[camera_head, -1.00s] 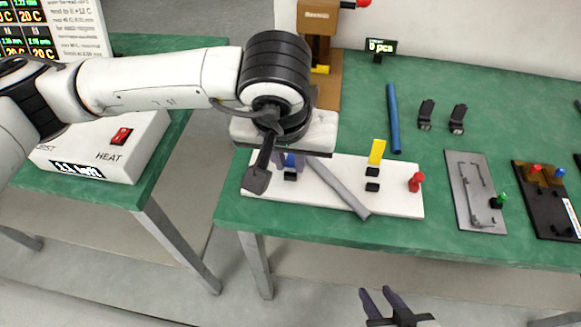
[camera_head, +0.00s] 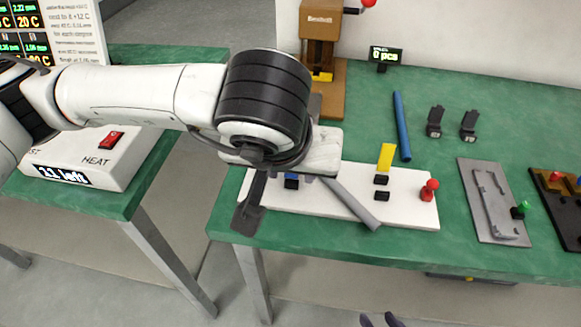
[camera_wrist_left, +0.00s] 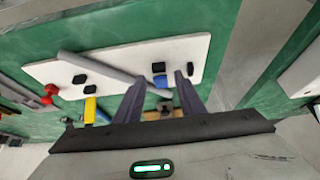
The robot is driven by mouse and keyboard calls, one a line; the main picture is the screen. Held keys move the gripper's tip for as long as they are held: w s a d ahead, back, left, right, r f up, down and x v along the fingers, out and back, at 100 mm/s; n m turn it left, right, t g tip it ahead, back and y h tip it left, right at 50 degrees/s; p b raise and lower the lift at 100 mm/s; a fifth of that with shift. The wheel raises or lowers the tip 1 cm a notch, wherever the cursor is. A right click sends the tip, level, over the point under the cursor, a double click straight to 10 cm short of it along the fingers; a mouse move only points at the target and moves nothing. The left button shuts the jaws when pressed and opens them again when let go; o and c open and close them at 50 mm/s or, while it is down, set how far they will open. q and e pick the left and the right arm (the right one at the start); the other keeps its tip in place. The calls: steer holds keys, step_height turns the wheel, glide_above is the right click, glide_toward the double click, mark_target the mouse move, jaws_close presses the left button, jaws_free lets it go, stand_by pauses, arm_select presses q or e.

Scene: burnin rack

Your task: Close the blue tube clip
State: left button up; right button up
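The blue tube clip (camera_head: 291,182) is at the left part of the white board (camera_head: 408,206), with a black base and mostly hidden under my left wrist. In the left wrist view its blue part (camera_wrist_left: 160,81) appears between the two fingertips of my left gripper (camera_wrist_left: 161,82). These fingers are apart, and I see nothing gripped. I cannot tell whether they touch the clip or how far its flap is folded. A grey tube (camera_head: 350,203) lies slanting across the board. My right gripper (camera_head: 380,320) shows only two separated fingertips at the bottom edge.
A yellow clip flap (camera_head: 386,157) stands upright on the board, with a red knob (camera_head: 430,188) to its right. A blue tube (camera_head: 401,125) and two black clips (camera_head: 435,121) lie behind. A grey fixture plate (camera_head: 488,200) is farther right.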

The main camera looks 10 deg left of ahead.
arm_select(q)
steer(key=v, duration=1)
steer(key=shift+p, duration=0.3)
steer(key=shift+r, duration=0.15)
